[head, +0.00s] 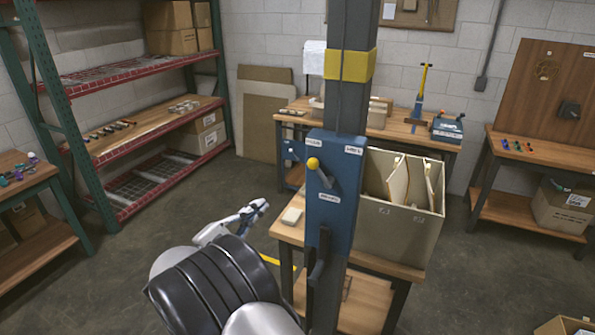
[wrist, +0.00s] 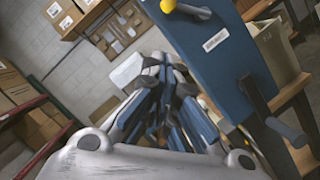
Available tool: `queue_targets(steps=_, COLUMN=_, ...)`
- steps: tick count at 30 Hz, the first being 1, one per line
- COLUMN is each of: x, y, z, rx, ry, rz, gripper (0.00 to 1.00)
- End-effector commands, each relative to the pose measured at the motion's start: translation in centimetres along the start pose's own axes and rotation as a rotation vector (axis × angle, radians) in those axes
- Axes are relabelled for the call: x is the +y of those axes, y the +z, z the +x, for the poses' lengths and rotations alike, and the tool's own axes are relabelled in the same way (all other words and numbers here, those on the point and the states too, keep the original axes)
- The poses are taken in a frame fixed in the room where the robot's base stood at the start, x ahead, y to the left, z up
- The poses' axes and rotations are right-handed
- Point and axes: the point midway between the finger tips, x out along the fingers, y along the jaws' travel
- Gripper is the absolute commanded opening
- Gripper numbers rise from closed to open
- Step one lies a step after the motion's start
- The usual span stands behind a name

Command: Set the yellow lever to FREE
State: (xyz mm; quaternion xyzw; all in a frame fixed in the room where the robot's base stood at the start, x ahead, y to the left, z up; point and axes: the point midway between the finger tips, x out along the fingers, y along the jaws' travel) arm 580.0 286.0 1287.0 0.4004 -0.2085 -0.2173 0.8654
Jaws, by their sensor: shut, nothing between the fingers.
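The lever has a yellow ball knob (head: 313,163) on a short grey arm. It sits on the front of a blue panel (head: 345,215) fixed to a dark column. The lever points up and left, toward a small white label at the panel's upper left; the label words are too small to read. In the wrist view the yellow knob (wrist: 168,6) is cut by the top edge, above the blue panel (wrist: 215,60). My gripper (head: 262,205) is shut and empty, left of the panel and lower than the knob, apart from both. Its fingers (wrist: 160,68) also show in the wrist view.
A black handle (head: 318,262) hangs below the panel. A wooden bench (head: 290,232) and a beige crate (head: 405,220) with boards stand behind the column. Red shelving (head: 150,65) stands at the left. Open floor lies between the shelving and the bench.

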Motion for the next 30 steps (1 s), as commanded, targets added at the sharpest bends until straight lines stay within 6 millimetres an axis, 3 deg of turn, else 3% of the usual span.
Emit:
queue_targets(steps=11, x=-0.1, y=0.1, z=1.2, rx=-0.002, ry=-0.004, rz=0.001, gripper=0.00)
queue_targets(steps=25, x=-0.1, y=0.2, z=10.6, rx=-0.004, ry=-0.005, rz=0.001, gripper=0.00)
queue_targets(steps=30, x=-0.1, y=2.1, z=12.1, rx=-0.001, ry=-0.004, rz=0.000, gripper=0.00)
